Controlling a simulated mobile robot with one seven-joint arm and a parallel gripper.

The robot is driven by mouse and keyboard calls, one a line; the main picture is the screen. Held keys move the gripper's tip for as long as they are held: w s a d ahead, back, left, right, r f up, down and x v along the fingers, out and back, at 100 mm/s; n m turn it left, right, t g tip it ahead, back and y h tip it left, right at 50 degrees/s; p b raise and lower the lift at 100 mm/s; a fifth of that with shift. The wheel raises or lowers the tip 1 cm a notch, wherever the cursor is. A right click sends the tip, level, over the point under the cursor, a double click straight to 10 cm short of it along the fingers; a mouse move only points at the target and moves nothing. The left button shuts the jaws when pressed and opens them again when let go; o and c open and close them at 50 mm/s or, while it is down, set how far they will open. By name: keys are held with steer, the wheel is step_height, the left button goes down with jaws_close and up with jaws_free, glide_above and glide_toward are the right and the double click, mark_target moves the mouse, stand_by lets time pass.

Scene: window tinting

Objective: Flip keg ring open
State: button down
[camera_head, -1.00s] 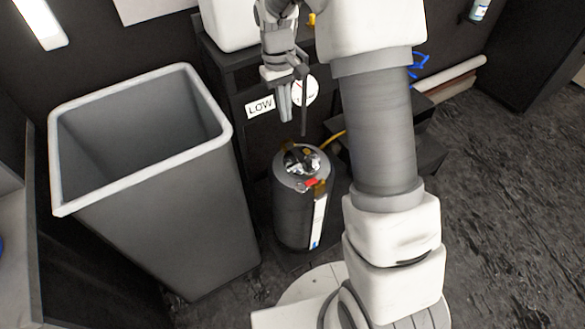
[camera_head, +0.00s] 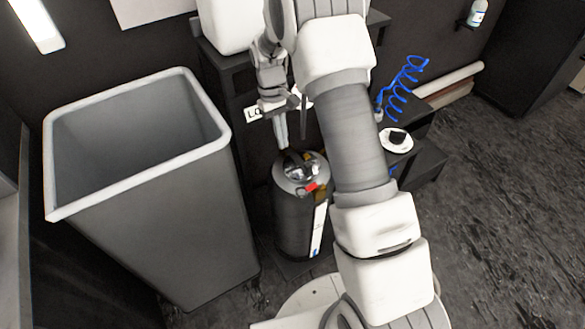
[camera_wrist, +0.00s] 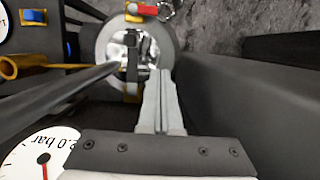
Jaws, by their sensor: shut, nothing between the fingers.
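The keg (camera_head: 297,222) is a dark upright cylinder with a grey rim, standing between the grey bin and my arm. Its top (camera_wrist: 104,42) shows in the wrist view with a shiny centre and a dark bar across it. A red tab (camera_wrist: 148,9) with a metal ring (camera_wrist: 166,10) sits at the far rim; the red tab also shows in the head view (camera_head: 310,187). My gripper (camera_head: 283,146) is shut and empty, pointing down just above the keg's back edge. In the wrist view its fingers (camera_wrist: 158,76) reach toward the keg top. Contact cannot be told.
A large grey bin (camera_head: 150,200) stands close on the left. A pressure gauge (camera_wrist: 40,160) and a yellow fitting (camera_wrist: 10,67) are near the gripper. A blue coiled hose (camera_head: 405,85) is at right. Floor at far right is open.

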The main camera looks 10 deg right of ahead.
mark_target(288, 174)
steer(key=b+x, duration=0.2)
steer(key=x, duration=0.7)
steer(key=shift+s+d+f+b, duration=0.1)
steer(key=shift+s+f+b, duration=0.05)
steer(key=shift+f+b, duration=0.2)
steer(key=shift+s+d+f, duration=0.1)
steer(key=shift+s+f, duration=0.1)
steer(key=shift+s, duration=0.1)
steer(key=shift+s+d+r+b, duration=0.15)
steer(key=shift+s+d, duration=0.1)
steer(key=shift+s, duration=0.55)
steer(key=shift+s+d+f+b, duration=0.15)
steer(key=shift+s+d, duration=0.1)
steer(key=shift+s, duration=0.55)
